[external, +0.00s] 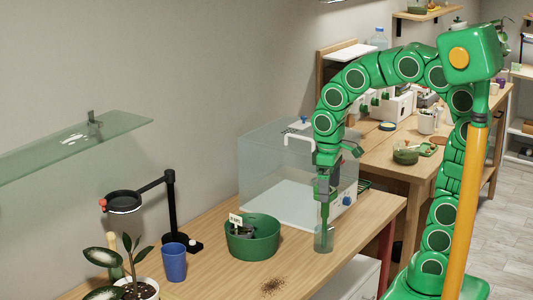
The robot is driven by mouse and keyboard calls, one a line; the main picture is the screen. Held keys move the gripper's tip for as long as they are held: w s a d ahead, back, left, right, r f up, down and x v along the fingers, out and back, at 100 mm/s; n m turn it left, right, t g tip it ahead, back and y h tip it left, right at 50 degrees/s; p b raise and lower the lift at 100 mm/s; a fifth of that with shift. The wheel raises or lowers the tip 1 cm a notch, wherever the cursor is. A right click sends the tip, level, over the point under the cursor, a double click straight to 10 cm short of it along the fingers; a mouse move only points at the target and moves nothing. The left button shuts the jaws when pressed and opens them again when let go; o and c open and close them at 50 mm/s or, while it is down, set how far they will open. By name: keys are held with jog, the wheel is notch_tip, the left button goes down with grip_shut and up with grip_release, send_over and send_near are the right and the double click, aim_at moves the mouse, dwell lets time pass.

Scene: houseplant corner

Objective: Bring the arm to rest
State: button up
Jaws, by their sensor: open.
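My green arm arches over from the right, and its end points straight down above the front right part of the near wooden table (370,218). My gripper (325,196) is open, low over a clear glass (323,240) near the table's front edge. A slim green piece (325,215) reaches from between the fingers down into the glass. I cannot tell whether it is a finger or a separate tool, or whether the fingers touch it.
A green pot (252,241) with a white label stands left of the glass, with spilled soil (272,286) in front. A clear box (270,165) is close behind my gripper. A blue cup (174,262), black lamp (171,215) and potted plant (135,288) are farther left.

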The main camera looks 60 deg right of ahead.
jog(key=s+d+f+m, duration=0.1)
jog(key=s+d, duration=0.1)
jog(key=s, duration=0.6)
jog(key=s+d+f+m+g, duration=0.1)
jog(key=s+d, duration=0.2)
jog(key=s, duration=0.5)
jog(key=shift+s+f+m+g, duration=0.2)
jog(key=shift+m+g, duration=0.1)
jog(key=shift+d, duration=0.1)
